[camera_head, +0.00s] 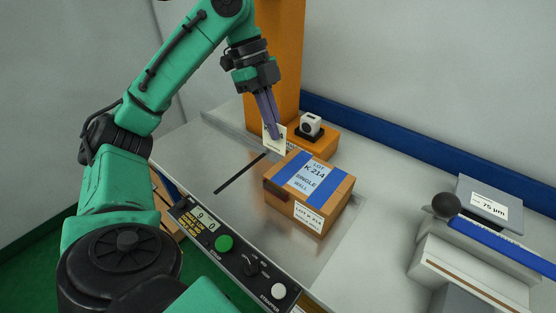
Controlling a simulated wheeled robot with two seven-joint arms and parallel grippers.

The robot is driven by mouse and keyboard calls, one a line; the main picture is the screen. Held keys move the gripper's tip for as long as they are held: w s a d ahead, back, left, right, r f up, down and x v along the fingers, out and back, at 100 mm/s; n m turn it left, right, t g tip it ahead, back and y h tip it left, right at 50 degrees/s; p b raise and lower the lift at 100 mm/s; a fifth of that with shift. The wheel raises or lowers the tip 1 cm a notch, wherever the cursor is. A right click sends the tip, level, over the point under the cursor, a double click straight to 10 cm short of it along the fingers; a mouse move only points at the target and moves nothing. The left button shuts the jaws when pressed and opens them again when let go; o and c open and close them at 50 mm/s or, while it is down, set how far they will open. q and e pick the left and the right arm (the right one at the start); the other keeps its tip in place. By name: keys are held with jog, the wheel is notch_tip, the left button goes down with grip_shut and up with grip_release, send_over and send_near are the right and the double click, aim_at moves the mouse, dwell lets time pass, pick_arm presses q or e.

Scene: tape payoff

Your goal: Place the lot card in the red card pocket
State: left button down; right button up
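The lot card (269,143) is a small cream card, upright beside the orange column. My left gripper (274,132) comes down from above with its purple-grey fingers closed on the card's upper part; the fingers hide some of it. The card is just behind the left end of a cardboard box. A dark reddish-brown piece (276,190) sits on the box's left front corner; it may be the red card pocket, but its opening cannot be made out. My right gripper is not in view.
The cardboard box (333,203) has blue tape and "K 214" labels. An orange column (279,60) and a white device (311,124) stand behind it. A button panel (240,259) runs along the front. A grey-white machine (470,260) is at right. Bare metal table (215,150) lies left.

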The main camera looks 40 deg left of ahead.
pick_arm(q)
notch_tip(320, 180, down, 8)
jog(key=b, duration=0.3)
jog(key=shift+r, duration=0.25)
notch_tip(320, 180, down, 8)
jog(key=shift+r+b, duration=0.1)
jog(key=shift+b, duration=1.15)
jog(key=c, duration=1.1)
grip_release()
jog(key=shift+w, duration=0.2)
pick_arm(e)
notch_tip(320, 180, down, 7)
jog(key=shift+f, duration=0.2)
pick_arm(q)
jog(key=p+v, duration=0.5)
jog(key=v, duration=0.7)
jog(key=shift+r, duration=0.1)
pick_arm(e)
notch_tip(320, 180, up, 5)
